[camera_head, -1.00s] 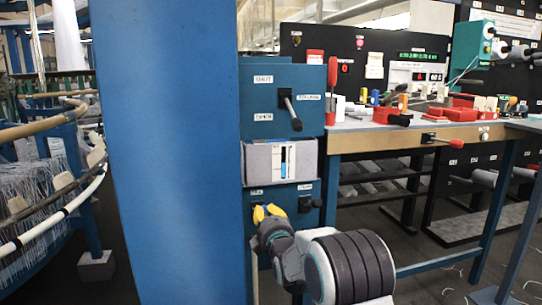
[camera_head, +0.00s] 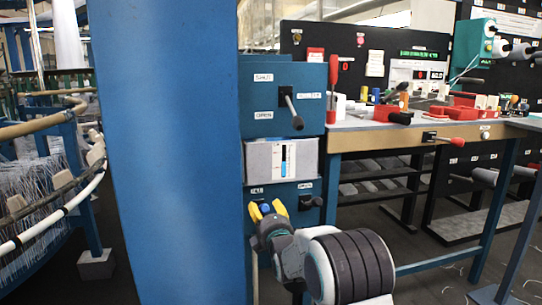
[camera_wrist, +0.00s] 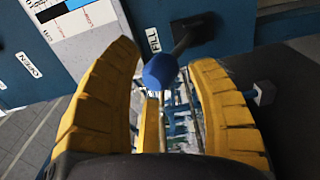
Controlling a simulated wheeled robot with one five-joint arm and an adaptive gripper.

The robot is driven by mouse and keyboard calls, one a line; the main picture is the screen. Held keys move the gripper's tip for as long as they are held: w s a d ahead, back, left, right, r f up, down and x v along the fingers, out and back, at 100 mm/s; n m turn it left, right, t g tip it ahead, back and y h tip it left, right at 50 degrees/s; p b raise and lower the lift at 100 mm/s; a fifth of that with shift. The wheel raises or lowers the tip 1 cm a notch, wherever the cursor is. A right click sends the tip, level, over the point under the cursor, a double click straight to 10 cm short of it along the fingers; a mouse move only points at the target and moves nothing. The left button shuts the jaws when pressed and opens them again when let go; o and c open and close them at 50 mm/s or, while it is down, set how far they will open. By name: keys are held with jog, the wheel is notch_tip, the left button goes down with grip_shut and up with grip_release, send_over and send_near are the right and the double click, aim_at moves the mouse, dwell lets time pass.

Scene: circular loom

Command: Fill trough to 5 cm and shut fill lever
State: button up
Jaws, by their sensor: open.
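My gripper (camera_head: 267,207) is open, its yellow fingers spread around the fill lever's blue ball knob (camera_head: 266,209). In the wrist view the blue knob (camera_wrist: 160,71) sits between the fingertips of my gripper (camera_wrist: 165,62), with a gap visible on each side. The lever's black pivot (camera_wrist: 190,34) is beside the FILL label (camera_wrist: 153,40). An OPEN label (camera_wrist: 28,64) is at the left. The level gauge (camera_head: 284,160) above shows a blue column; its scale is too small to read in the head view.
A black lever (camera_head: 290,108) on the upper blue box sticks out between SHUT and OPEN labels. A wide blue post (camera_head: 165,150) stands left of the panel. A workbench (camera_head: 400,137) with red parts is at the right. The loom ring (camera_head: 50,217) is at far left.

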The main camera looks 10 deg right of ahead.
jog(key=shift+o, duration=0.5)
jog(key=shift+s, duration=0.1)
jog(key=s, duration=0.8)
jog(key=shift+r, duration=0.1)
jog(key=s+r+m+g+p, duration=0.7)
jog(key=s+r+p, duration=0.6)
jog(key=r+p, duration=0.55)
jog(key=s+r+m+g+p, duration=0.3)
jog(key=s+r+m+p, duration=0.2)
jog(key=s+p, duration=0.6)
jog(key=s+r+m+g+p, duration=0.4)
jog(key=s+r+m+p, duration=0.2)
jog(key=s+r+p, duration=0.3)
jog(key=shift+s+r+g+p, duration=0.15)
jog(key=shift+s+g+p, duration=0.15)
jog(key=shift+s+p, duration=2.1)
